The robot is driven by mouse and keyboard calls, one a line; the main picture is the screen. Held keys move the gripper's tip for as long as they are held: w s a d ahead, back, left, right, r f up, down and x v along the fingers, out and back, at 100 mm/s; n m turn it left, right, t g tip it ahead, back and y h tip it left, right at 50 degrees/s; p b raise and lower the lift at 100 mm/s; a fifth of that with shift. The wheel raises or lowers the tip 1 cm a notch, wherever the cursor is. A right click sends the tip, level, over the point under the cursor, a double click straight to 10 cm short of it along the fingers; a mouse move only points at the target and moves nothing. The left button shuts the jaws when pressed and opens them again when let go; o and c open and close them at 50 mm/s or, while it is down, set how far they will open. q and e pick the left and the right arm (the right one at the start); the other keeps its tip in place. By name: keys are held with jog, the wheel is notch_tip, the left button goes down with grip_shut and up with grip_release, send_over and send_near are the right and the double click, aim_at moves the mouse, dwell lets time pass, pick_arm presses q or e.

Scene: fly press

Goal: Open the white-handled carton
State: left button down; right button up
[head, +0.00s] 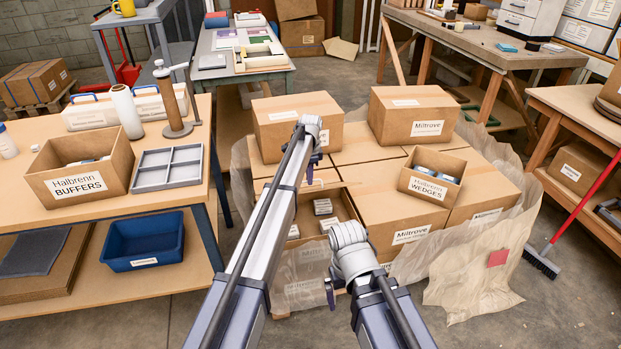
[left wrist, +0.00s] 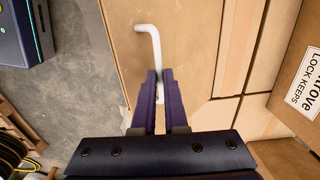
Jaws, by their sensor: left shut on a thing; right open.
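The white handle (left wrist: 153,42) stands on a brown cardboard panel of the carton (left wrist: 120,40) in the left wrist view. My left gripper (left wrist: 158,78) is shut on the handle's lower end. In the head view my left gripper (head: 313,158) is at the front left of the carton stack, and my arm hides much of this area. Just in front of it, a carton (head: 349,207) has an open part with several small pale boxes (head: 322,207) inside. My right gripper (head: 329,290) hangs low in front of the stack. It is open, its fingers largely hidden.
A carton marked Miltrove (head: 412,112) and a small open Wedges box (head: 431,177) stand on the stack. Loose wrapping (head: 470,270) spreads around it. A workbench (head: 130,215) with a Buffers box (head: 80,175) is at left. A broom (head: 541,262) leans at right.

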pick_arm(q)
jog(key=c, duration=1.2)
grip_release()
jog(key=shift+w+a+f, duration=0.3)
jog(key=shift+w+f, duration=0.05)
jog(key=shift+w, duration=0.2)
jog(key=shift+c, duration=0.2)
jog(key=o, duration=0.3)
jog(key=shift+s+d+r, duration=0.1)
jog(key=shift+s, duration=0.15)
pick_arm(e)
jog(key=shift+w+a+f, duration=0.1)
jog(key=shift+w+f, duration=0.05)
jog(key=shift+w, duration=0.1)
pick_arm(q)
jog(key=shift+d, duration=0.1)
jog(key=shift+r, duration=0.1)
jog(key=r+p, duration=0.7)
jog(key=p, duration=0.1)
jog(key=shift+s+r, duration=0.25)
jog(key=shift+r, duration=0.1)
pick_arm(e)
notch_tip(320, 180, up, 8)
jog(key=shift+f, duration=0.15)
